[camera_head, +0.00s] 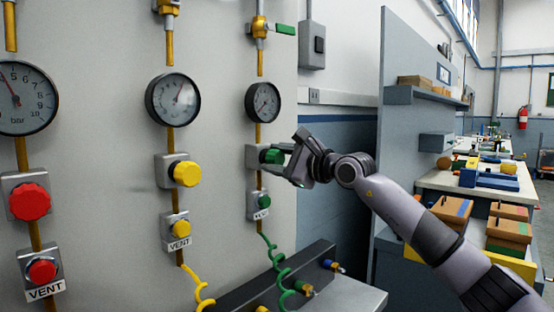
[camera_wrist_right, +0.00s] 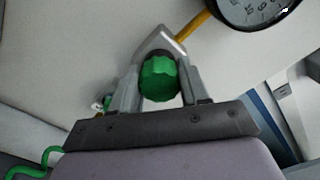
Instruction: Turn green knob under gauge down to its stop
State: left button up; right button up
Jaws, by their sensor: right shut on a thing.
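The green knob (camera_head: 272,156) sits on a grey block on the wall panel, under the right-hand gauge (camera_head: 263,102). My right gripper (camera_head: 288,158) has come to it from the right and is shut on it. In the right wrist view the green knob (camera_wrist_right: 158,80) lies between the two fingers, one on each side. Part of the gauge (camera_wrist_right: 257,8) shows at the top right of that view. The gauge's needle is too small to read in the head view. My left gripper is not in view.
A small green vent knob (camera_head: 263,200) sits below, with a coiled green hose (camera_head: 272,250). The yellow knob (camera_head: 187,174) and red knob (camera_head: 29,202) are further left under their own gauges. A grey partition (camera_head: 395,90) with a shelf stands to the right.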

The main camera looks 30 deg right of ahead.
jog(key=o, duration=1.1)
jog(key=shift+d+f, duration=0.1)
jog(key=shift+f, duration=0.15)
jog(key=shift+c, duration=0.2)
jog(key=shift+r, duration=0.1)
jog(key=b+v, duration=0.1)
jog(key=v, duration=0.6)
jog(key=shift+b, duration=0.3)
